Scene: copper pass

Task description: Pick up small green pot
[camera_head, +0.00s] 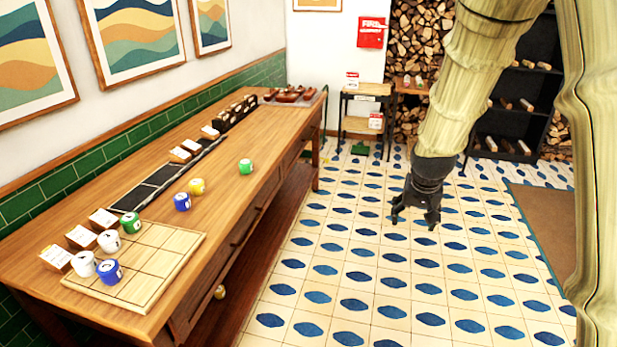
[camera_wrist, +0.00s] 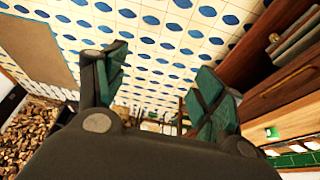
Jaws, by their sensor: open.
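One small green pot (camera_head: 246,166) with a pale top stands alone near the front edge of the wooden counter (camera_head: 222,201). Another green pot (camera_head: 131,223) stands at the back of the gridded wooden board (camera_head: 150,285), near white and blue pots. My gripper (camera_head: 414,221) hangs over the tiled floor, right of the counter and well apart from both green pots. Its fingers are spread and empty, as the wrist view also shows (camera_wrist: 162,75). A small green item (camera_wrist: 271,132) shows at the right of the wrist view; I cannot tell which pot it is.
A blue pot (camera_head: 182,202) and a yellow pot (camera_head: 197,186) stand left of the lone green pot. A dark tray (camera_head: 160,178) and label cards line the counter's back. A small stand (camera_head: 367,92) and dark shelves (camera_head: 520,100) stand behind. The floor beside the counter is clear.

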